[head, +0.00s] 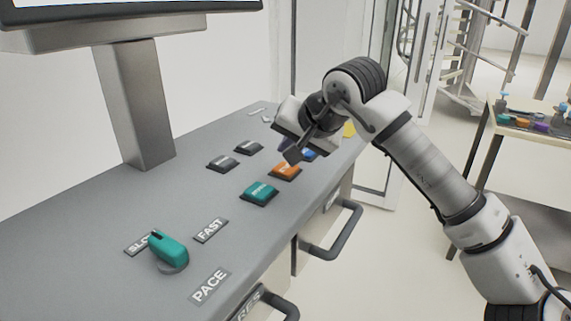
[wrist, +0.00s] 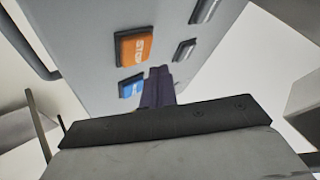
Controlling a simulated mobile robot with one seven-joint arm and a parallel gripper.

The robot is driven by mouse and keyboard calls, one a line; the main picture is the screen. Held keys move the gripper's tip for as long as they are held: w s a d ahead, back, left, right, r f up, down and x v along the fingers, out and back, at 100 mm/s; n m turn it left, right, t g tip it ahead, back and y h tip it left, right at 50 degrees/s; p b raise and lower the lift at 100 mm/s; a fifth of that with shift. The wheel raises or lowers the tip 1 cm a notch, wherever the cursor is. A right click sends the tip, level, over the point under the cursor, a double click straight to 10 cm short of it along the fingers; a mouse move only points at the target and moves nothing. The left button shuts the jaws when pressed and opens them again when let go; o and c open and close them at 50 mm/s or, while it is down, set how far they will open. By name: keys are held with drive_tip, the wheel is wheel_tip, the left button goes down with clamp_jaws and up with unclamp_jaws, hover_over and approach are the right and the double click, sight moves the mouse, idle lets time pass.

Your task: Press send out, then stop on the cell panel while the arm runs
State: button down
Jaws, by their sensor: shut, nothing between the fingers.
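The cell panel (head: 95,225) is a grey sloped console with square buttons. An orange button (head: 286,171) carries blurred white lettering that looks like STOP; it also shows in the wrist view (wrist: 134,47). A blue button (head: 309,154) sits just beyond it, partly hidden by my gripper in the head view and clear of it in the wrist view (wrist: 131,87). A teal button (head: 260,193) lies nearer; its label is too small to read. My gripper (head: 291,156) is shut and empty, its tips close above the orange and blue buttons. Contact cannot be told.
A teal knob (head: 168,250) stands by the SLOW, FAST and PACE labels. A monitor post (head: 135,105) rises behind. Handles (head: 340,235) project from the panel front. A table (head: 535,135) with small items stands right.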

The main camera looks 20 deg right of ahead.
sight(289, 170)
drive_tip(key=shift+r+p, duration=0.85)
drive_tip(key=shift+r, duration=1.05)
drive_tip(key=shift+f, duration=0.1)
